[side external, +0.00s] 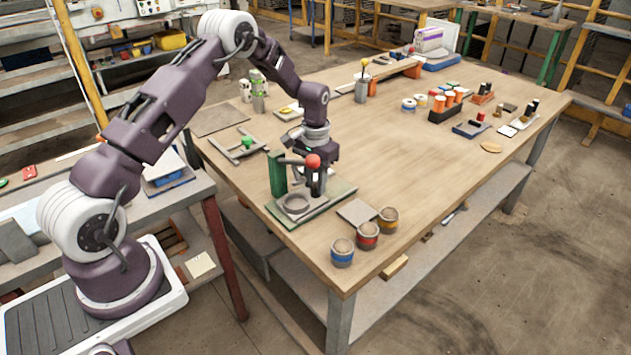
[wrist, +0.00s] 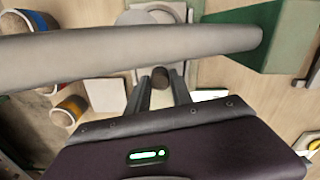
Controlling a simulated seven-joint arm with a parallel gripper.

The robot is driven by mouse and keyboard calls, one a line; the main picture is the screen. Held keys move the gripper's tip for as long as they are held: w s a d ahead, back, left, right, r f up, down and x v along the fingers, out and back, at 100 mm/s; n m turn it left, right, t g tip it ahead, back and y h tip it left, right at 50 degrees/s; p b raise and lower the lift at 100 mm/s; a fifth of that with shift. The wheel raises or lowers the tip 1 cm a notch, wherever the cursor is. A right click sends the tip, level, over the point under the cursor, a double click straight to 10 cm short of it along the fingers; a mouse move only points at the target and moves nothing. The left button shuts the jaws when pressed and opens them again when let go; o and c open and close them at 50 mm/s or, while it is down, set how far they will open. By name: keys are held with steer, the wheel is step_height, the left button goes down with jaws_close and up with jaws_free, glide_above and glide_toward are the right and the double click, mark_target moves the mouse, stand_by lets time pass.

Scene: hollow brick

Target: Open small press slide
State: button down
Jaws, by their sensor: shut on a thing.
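The small press (side external: 278,174) has a green column, a grey base with a round ring, and a lever with a red ball (side external: 313,161). It stands near the table's front left corner. My gripper (side external: 318,188) reaches down at the press base, just right of the ring and below the lever ball. In the wrist view my gripper (wrist: 162,88) is shut on a small dark round knob (wrist: 160,76) at the press slide. The grey lever (wrist: 110,43) crosses above the fingers and the green column (wrist: 275,40) is at upper right. The lever partly hides the slide.
Several jars with coloured bands (side external: 367,236) stand right of the press, by a flat grey plate (side external: 357,212). The middle of the table is clear.

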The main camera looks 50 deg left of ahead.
steer(key=shift+w, duration=0.1)
steer(key=w, duration=0.7)
steer(key=shift+w+a, duration=0.2)
steer(key=shift+w, duration=0.2)
steer(key=shift+w+d, duration=0.1)
steer(key=shift+w, duration=0.2)
steer(key=c, duration=1.1)
jaws_free()
steer(key=shift+d, duration=0.1)
step_height(320, 180, up, 7)
steer(key=shift+r, duration=0.1)
